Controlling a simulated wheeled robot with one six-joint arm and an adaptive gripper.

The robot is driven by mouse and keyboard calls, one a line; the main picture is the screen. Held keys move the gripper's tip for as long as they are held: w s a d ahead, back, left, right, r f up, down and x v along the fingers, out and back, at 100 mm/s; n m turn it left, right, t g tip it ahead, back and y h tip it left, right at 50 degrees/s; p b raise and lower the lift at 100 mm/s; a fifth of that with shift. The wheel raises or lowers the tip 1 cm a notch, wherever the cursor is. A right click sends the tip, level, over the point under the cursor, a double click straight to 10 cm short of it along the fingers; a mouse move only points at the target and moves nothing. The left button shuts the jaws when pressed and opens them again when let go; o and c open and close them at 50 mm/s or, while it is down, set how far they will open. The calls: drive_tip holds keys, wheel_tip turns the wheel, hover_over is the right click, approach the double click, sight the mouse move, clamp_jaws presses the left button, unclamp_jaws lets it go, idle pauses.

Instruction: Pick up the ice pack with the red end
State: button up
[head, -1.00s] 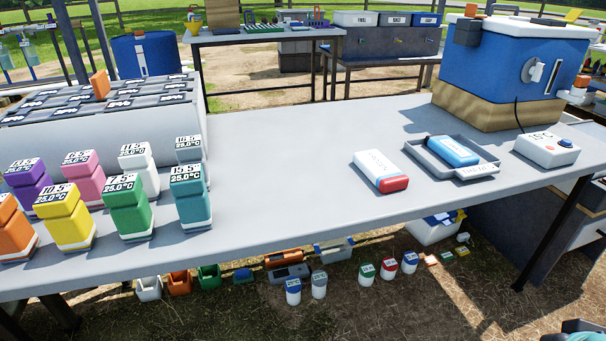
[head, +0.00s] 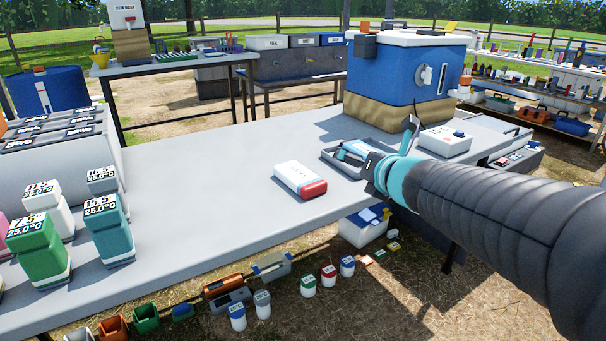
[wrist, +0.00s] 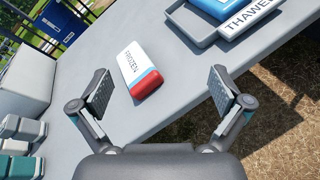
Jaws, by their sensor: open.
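The ice pack with the red end (head: 299,178) lies flat on the grey table. It is white, with lettering on its top and the red end toward the table's front edge. In the wrist view the same pack (wrist: 138,70) reads "FROZEN" and lies beyond and between my open fingers, apart from them. My gripper (wrist: 163,98) is open and empty. In the head view my gripper (head: 392,150) is at the right, near the grey tray, and my forearm hides part of the table there.
A grey tray (wrist: 197,37) marked "THAWED" holds a blue-and-white pack (head: 352,151). A white box with a button (head: 444,140) and a large blue cooler (head: 400,85) stand behind. Coloured bottles (head: 106,225) stand at the left. The table's middle (head: 205,165) is clear.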

sight(300, 174)
drive_tip(key=a+f+n+g+y, duration=0.1)
drive_tip(key=a+n, duration=0.1)
drive_tip(key=n, duration=0.1)
drive_tip(key=a+f+n+g+y, duration=0.1)
drive_tip(key=a+n, duration=0.1)
drive_tip(key=n, duration=0.1)
drive_tip(key=a+f+n+y, duration=0.1)
drive_tip(key=a+n, duration=0.1)
drive_tip(key=n, duration=0.1)
drive_tip(key=shift+w+f+g+y, duration=0.3)
drive_tip(key=shift+w+g+y, duration=0.1)
drive_tip(key=x, duration=1.3)
drive_tip(key=shift+w+f+b, duration=0.2)
drive_tip(key=shift+f+b, duration=0.1)
drive_tip(key=shift+b, duration=0.1)
drive_tip(key=c, duration=1.3)
drive_tip(key=shift+c, duration=0.8)
drive_tip(key=shift+r, duration=0.15)
